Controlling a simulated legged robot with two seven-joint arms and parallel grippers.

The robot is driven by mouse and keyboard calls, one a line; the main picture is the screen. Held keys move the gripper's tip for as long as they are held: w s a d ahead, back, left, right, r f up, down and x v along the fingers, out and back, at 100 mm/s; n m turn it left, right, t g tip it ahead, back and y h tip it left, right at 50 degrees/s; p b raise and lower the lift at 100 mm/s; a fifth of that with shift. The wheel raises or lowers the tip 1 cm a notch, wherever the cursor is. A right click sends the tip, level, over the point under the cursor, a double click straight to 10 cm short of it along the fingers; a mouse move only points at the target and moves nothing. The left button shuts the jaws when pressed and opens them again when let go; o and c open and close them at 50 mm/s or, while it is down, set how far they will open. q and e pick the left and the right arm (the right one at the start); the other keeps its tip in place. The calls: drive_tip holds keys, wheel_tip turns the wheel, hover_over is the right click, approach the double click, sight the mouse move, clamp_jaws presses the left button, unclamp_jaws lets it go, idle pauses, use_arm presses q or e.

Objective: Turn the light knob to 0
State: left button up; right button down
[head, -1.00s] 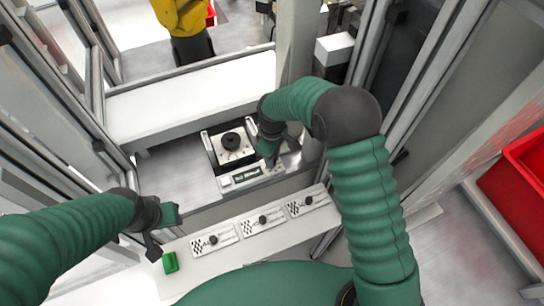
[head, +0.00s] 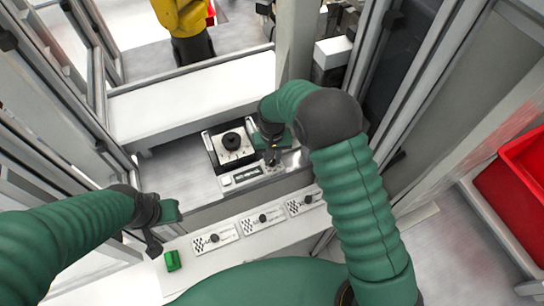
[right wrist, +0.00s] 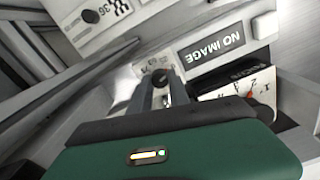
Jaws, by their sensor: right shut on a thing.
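A small dark knob (right wrist: 161,76) sits on a light printed dial plate in the right wrist view, beside a dark "NO IMAGE" display (right wrist: 211,42). The display also shows in the head view (head: 247,174), on the front of a bench device. My right gripper (right wrist: 161,80) has its fingertips closed around the knob. In the head view the right gripper (head: 273,157) is at the right end of the device front, and its fingers mostly cover the knob. The knob's pointer and setting are not readable. My left gripper (head: 158,228) hangs at the left, away from the device; its fingers are unclear.
A larger black dial (head: 231,141) stands on the device's white top plate. Several checkered plates with black knobs, such as the middle one (head: 262,219), line the front ledge. A green block (head: 172,261) lies at the ledge's left. Metal frame posts (head: 385,70) rise at the right.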

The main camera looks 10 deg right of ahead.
drive_tip(key=shift+w+r+m, duration=0.1)
drive_tip(key=shift+w+m, duration=0.05)
drive_tip(key=shift+m, duration=0.75)
drive_tip(key=c, duration=1.2)
unclamp_jaws()
drive_tip(key=shift+c, duration=0.2)
wheel_tip(320, 180, up, 17)
drive_tip(key=b, duration=0.1)
drive_tip(key=shift+f, duration=0.2)
